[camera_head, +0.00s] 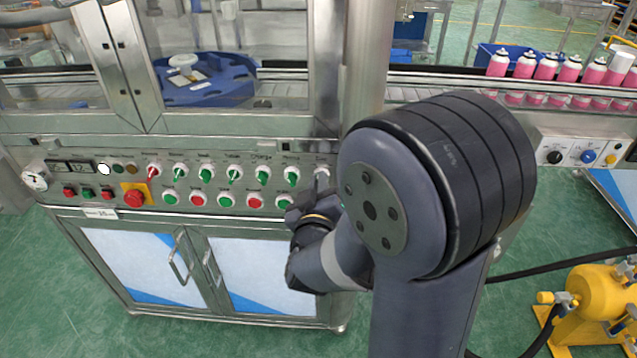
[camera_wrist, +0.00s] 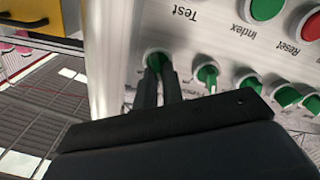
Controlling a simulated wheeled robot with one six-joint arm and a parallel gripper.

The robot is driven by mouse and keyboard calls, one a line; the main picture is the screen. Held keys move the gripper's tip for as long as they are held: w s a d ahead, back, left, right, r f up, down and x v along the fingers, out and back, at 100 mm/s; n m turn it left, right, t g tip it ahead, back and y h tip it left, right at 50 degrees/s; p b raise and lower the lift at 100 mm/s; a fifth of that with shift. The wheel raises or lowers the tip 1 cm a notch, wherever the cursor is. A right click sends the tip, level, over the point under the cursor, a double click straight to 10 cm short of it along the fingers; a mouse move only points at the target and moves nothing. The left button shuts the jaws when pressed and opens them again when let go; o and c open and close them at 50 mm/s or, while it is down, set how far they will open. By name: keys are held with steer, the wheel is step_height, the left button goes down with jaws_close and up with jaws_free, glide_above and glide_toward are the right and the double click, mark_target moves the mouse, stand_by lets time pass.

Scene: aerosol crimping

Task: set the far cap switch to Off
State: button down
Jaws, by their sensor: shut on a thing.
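The far cap switch (camera_wrist: 157,55) is a green rotary knob in a white collar, at the end of the upper switch row. In the head view its collar (camera_head: 322,170) is at the right end of that row, partly hidden by my gripper. My gripper (camera_wrist: 158,80) has its two dark fingers on either side of the knob's handle and is shut on it. In the head view my gripper (camera_head: 320,190) reaches the panel front from below right. The fingers cover the handle, so I cannot tell which position it points to.
A steel control panel (camera_head: 60,150) carries several green switches (camera_head: 262,174) close beside the gripped one. Push buttons (camera_head: 255,201) sit below, with a red emergency stop (camera_head: 134,198) to the left. Pink cans (camera_head: 545,68) stand on a conveyor at the right.

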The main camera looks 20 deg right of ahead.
steer(key=c, duration=1.5)
jaws_free()
steer(key=shift+c, duration=0.2)
steer(key=v, duration=1)
steer(key=shift+s+p, duration=0.35)
steer(key=shift+s, duration=0.05)
steer(key=shift+a, duration=0.1)
steer(key=x, duration=1)
steer(key=shift+w+b, duration=0.35)
steer(key=shift+w, duration=0.05)
steer(key=shift+s, duration=0.1)
